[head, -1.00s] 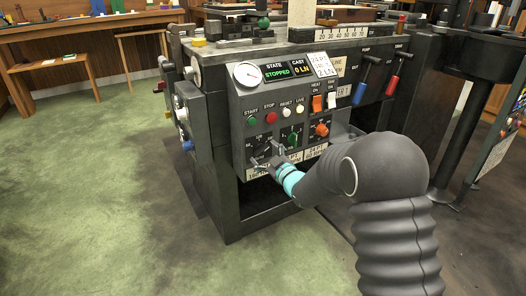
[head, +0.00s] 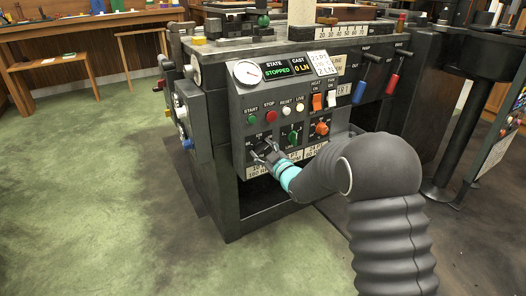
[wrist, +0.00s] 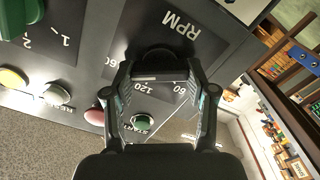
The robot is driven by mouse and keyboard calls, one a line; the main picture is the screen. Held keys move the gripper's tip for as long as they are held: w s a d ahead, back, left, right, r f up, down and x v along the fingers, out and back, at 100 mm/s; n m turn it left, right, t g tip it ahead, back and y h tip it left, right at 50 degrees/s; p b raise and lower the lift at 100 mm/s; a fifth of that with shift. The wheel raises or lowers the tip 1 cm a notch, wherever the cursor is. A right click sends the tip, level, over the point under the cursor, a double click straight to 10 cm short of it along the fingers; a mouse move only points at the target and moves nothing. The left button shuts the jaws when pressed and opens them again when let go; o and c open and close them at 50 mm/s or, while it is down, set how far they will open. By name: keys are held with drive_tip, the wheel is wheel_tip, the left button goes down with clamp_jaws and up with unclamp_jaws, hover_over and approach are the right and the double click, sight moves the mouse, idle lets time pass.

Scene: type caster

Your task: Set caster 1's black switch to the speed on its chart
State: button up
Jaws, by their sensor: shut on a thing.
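The black switch is a dark rotary knob (wrist: 157,57) on the front panel of caster 1 (head: 285,105), with RPM dial marks such as 60 and 120 around it. In the head view it sits low on the panel, mostly hidden by my gripper (head: 265,152). In the wrist view my gripper (wrist: 157,72) has its two fingers on either side of the knob, shut on it. The knob's pointer is hard to read. A pale label plate (head: 257,171) under the dial shows "180" with the rest partly hidden.
Green (head: 292,138) and orange (head: 321,128) knobs sit right of the switch. Green, red, white and yellowish buttons (head: 271,116) run above it. Heat and fan rockers (head: 317,102) and blue and red levers (head: 391,89) are further right. The green floor at left is clear.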

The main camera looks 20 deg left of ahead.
drive_tip(key=shift+f+b, duration=0.15)
drive_tip(key=shift+b, duration=0.15)
drive_tip(key=shift+f+n+b, duration=0.15)
drive_tip(key=shift+n+b, duration=0.55)
drive_tip(key=shift+b, duration=0.5)
drive_tip(key=n+b, duration=0.2)
drive_tip(key=b, duration=0.1)
drive_tip(key=shift+b, duration=0.4)
drive_tip(key=n+b, duration=0.1)
drive_tip(key=n, duration=0.4)
drive_tip(key=shift+r+n, duration=0.2)
drive_tip(key=shift+n, duration=0.2)
drive_tip(key=n, duration=0.7)
drive_tip(key=shift+f, duration=0.15)
drive_tip(key=n, duration=0.3)
drive_tip(key=shift+n, duration=0.4)
drive_tip(key=shift+f+n, duration=0.1)
drive_tip(key=shift+n, duration=1.8)
